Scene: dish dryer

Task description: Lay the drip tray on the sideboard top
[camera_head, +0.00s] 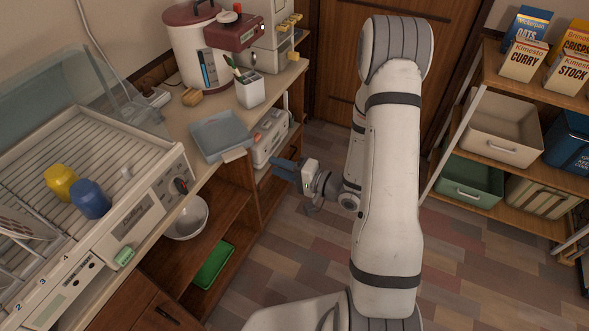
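The drip tray, a shallow grey-blue tray (220,136), lies on the sideboard top (181,118), between the dish dryer and the white utensil holder. Its near right edge, with a pale lip, reaches the sideboard's front edge and seems to stick out a little past it. My gripper (277,168) is in front of the sideboard, to the right of and below the tray, clear of it. Its blue-grey fingers point left and look parted, with nothing between them.
The dish dryer (146,221) holds a yellow and a blue cup. The utensil holder (250,90), a small wooden block (192,97) and a large canister (197,50) stand behind the tray. A bowl (187,218) and green tray (214,266) are on shelves below. A shelf rack stands right.

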